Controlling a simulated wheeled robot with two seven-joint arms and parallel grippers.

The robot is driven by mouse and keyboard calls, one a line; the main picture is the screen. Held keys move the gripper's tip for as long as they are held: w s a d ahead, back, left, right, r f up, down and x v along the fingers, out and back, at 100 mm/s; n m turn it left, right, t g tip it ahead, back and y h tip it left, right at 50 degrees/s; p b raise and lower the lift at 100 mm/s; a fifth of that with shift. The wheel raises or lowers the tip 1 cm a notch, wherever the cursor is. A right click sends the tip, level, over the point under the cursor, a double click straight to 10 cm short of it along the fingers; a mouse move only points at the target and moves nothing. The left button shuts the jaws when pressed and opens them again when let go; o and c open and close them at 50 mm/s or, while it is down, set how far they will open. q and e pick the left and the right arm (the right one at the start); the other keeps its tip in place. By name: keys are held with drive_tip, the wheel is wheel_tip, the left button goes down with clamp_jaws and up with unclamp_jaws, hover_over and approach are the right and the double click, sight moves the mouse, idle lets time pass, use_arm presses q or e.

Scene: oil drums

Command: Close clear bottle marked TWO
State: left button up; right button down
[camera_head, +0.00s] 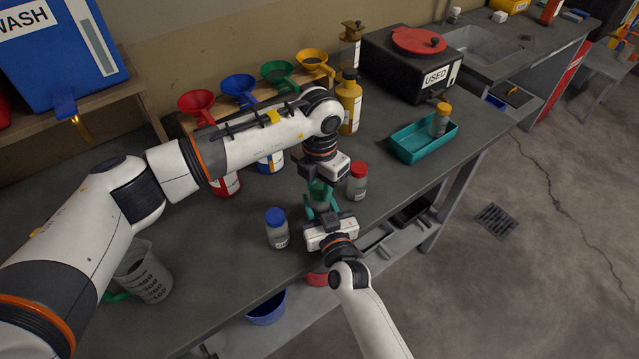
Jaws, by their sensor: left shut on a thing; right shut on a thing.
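A clear bottle (321,206) with a green cap (318,188) is at the front middle of the bench, mostly hidden by my two grippers. My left gripper (320,185) comes down from above and is shut on the green cap at the bottle's top. The bottle's marking is hidden.
A blue-capped bottle (277,232) stands close left and a red-capped bottle (357,182) close right. A teal tray (408,153) holds a yellow-capped bottle (439,122). A measuring jug (143,273) is at left. Coloured funnels (238,88) and the black USED box (400,67) stand behind.

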use_arm(q)
drive_tip(key=o, duration=1.1)
drive_tip(key=shift+o, duration=0.2)
drive_tip(key=shift+r, duration=0.1)
wheel_tip(320, 180, up, 12)
use_arm(e)
drive_tip(key=c, duration=0.8)
unclamp_jaws()
drive_tip(key=shift+o, duration=0.2)
